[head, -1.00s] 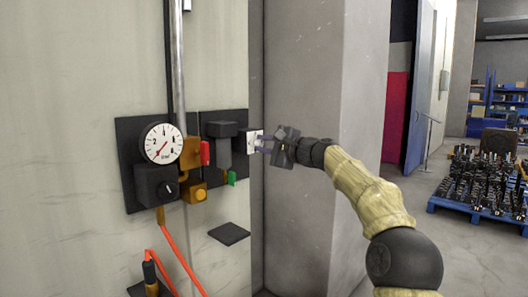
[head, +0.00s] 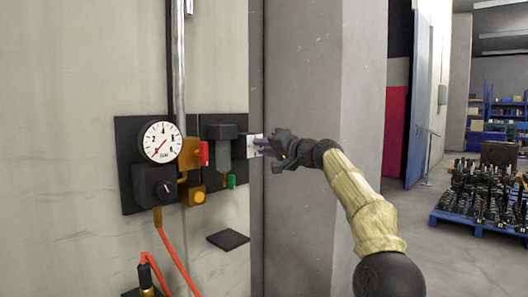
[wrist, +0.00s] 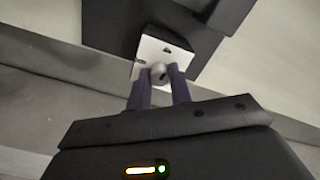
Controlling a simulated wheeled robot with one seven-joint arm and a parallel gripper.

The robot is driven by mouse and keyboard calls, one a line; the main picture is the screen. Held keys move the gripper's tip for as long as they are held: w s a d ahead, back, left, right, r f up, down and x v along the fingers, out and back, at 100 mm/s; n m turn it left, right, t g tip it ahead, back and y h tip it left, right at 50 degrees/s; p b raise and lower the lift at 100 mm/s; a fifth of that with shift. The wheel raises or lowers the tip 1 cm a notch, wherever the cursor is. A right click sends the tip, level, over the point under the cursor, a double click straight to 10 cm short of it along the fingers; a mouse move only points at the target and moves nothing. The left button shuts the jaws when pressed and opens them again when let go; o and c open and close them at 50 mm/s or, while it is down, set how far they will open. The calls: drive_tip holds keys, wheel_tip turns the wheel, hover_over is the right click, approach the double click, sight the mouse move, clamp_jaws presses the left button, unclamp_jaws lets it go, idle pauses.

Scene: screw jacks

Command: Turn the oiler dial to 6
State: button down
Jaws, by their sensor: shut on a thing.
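The oiler dial is a small grey knob (wrist: 158,71) on a white plate (wrist: 161,55) in the wrist view. The white plate also shows in the head view (head: 255,146), at the right side of the black oiler unit (head: 222,150). My gripper (wrist: 159,82) has its two purple fingers on either side of the knob, shut on it. In the head view, my gripper (head: 262,147) meets the plate from the right. The fingers partly cover the knob. The plate's markings are too small to read.
A round pressure gauge (head: 161,142), a black knob box (head: 155,185), a red tab (head: 204,153) and a green tab (head: 231,181) sit left of the dial. A black shelf plate (head: 228,239) is below. A grey pillar (head: 305,150) stands close behind my gripper.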

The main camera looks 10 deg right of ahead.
drive_tip(key=shift+f+n, duration=0.3)
drive_tip(key=shift+n, duration=0.8)
drive_tip(key=c, duration=1.3)
unclamp_jaws()
drive_tip(key=shift+r, duration=0.1)
drive_tip(key=shift+o, duration=0.2)
drive_tip(key=shift+r, duration=0.1)
drive_tip(key=shift+s+b, duration=0.1)
drive_tip(key=shift+b, duration=0.2)
drive_tip(key=b+v, duration=0.7)
drive_tip(key=v, duration=1)
